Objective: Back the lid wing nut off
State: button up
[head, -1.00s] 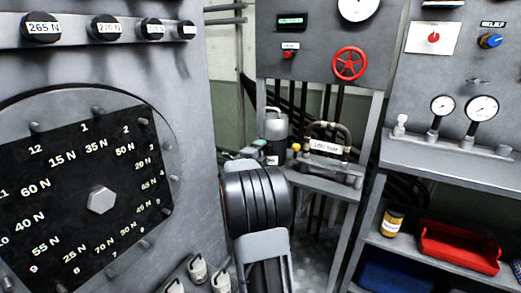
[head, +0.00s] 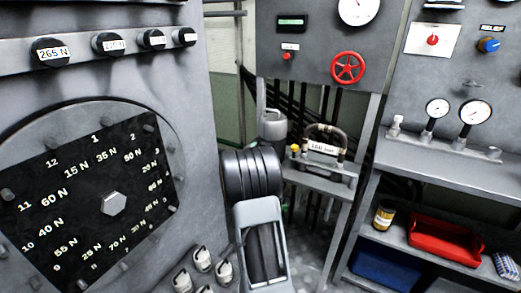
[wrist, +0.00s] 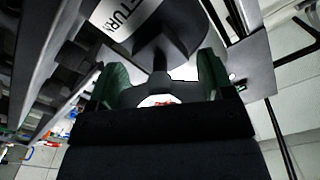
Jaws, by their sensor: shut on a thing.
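In the wrist view my gripper (wrist: 162,84) has its two dark green fingers on either side of a dark grey winged piece, which looks like the lid wing nut (wrist: 142,97). The fingers are shut on it. A dark stem and a dark round part are just beyond it. A pale canister with a partly readable label (wrist: 118,14) is behind these. In the head view the grey canister (head: 273,123) stands behind my arm, which hides its lower part, my gripper and the wing nut.
A shelf (head: 325,178) with a hose fitting labelled 160 bar (head: 321,147) is right of the canister. A panel with a red handwheel (head: 347,68) is above. A red tray (head: 443,240) is lower right. The dial panel (head: 92,195) stands close on the left.

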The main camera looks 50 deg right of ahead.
jog(key=shift+r+n+p, duration=0.1)
jog(key=shift+n+p, duration=1.05)
jog(key=shift+n, duration=0.75)
jog(key=o, duration=0.9)
jog(key=v, duration=1.3)
jog(key=shift+s+a, duration=0.1)
jog(key=shift+a, duration=0.3)
